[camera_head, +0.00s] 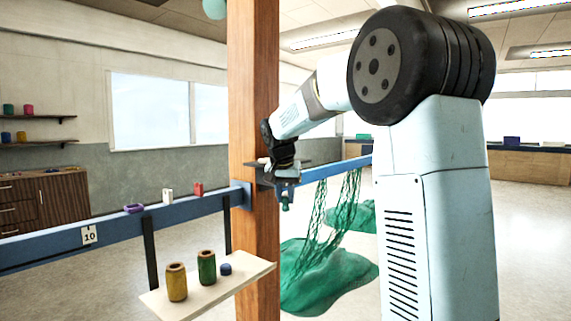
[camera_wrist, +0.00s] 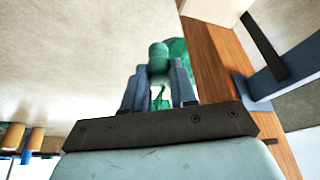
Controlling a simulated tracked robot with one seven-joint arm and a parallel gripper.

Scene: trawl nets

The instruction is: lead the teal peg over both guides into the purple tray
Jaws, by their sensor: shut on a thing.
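My gripper (camera_head: 285,178) is beside the wooden post, at the blue rail, pointing down. It is shut on the teal peg (camera_head: 285,205), whose lower end shows below the fingers. In the wrist view the peg (camera_wrist: 158,55) sits between the two blue-grey fingertips of my gripper (camera_wrist: 158,72). A small purple tray (camera_head: 133,208) sits on the rail at left. A white block-like piece (camera_head: 167,196) and a red one (camera_head: 198,189) stand on the rail between tray and post; they look like the guides.
The wooden post (camera_head: 253,120) stands between my gripper and the left part of the blue rail (camera_head: 60,247). Green net (camera_head: 325,275) hangs and heaps on the right. A pale shelf (camera_head: 240,277) below holds yellow and green spools and a blue piece.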

